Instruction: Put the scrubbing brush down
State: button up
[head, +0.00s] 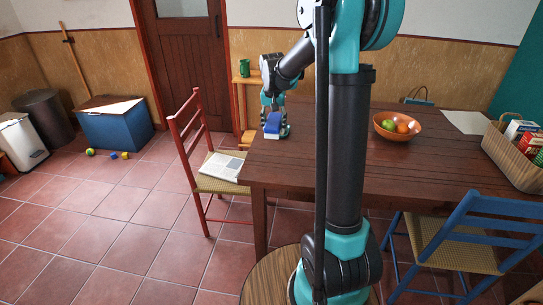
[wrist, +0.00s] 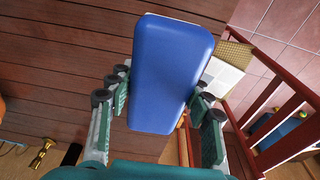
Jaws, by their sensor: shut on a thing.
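The scrubbing brush shows in the wrist view as a blue block with rounded corners (wrist: 172,72), with a thin pale edge along its far end. It sits between the fingers of my gripper (wrist: 160,100), which are shut on its two sides. In the head view the blue brush (head: 272,124) is at the left end of the dark wooden table (head: 330,165), with my gripper (head: 276,118) around it. I cannot tell whether the brush touches the tabletop or is held just above it. The bristle side is mostly hidden.
An orange bowl of fruit (head: 384,133) stands farther right on the table, and a basket with boxes (head: 514,166) is at the right end. A red chair (head: 190,135) with a newspaper (head: 223,165) stands left of the table.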

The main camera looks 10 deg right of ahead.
aim_at(274, 159)
notch_tip(274, 159, down, 14)
jog(key=shift+f, duration=0.1)
dwell(0.4)
jog(key=o, duration=1.3)
jog(key=r, duration=0.3)
jog(key=s+r, duration=0.1)
jog(key=r, duration=0.7)
jog(key=shift+s+a, duration=0.2)
jog(key=shift+s, duration=0.1)
jog(key=shift+s+r, duration=0.25)
jog(key=shift+r, duration=0.2)
jog(key=s+d+f+n, duration=0.1)
jog(key=s+f, duration=0.1)
jog(key=s, duration=0.7)
jog(key=s+d+f+n+t, duration=0.1)
jog(key=s+d+f, duration=0.1)
jog(key=s, duration=0.8)
jog(key=s+d+f+n+t, duration=0.1)
jog(key=s+f, duration=0.2)
jog(key=s, duration=0.6)
jog(key=shift+s+d+n+y, duration=0.2)
jog(key=shift+d+n+y, duration=0.05)
jog(key=shift+n+y, duration=0.05)
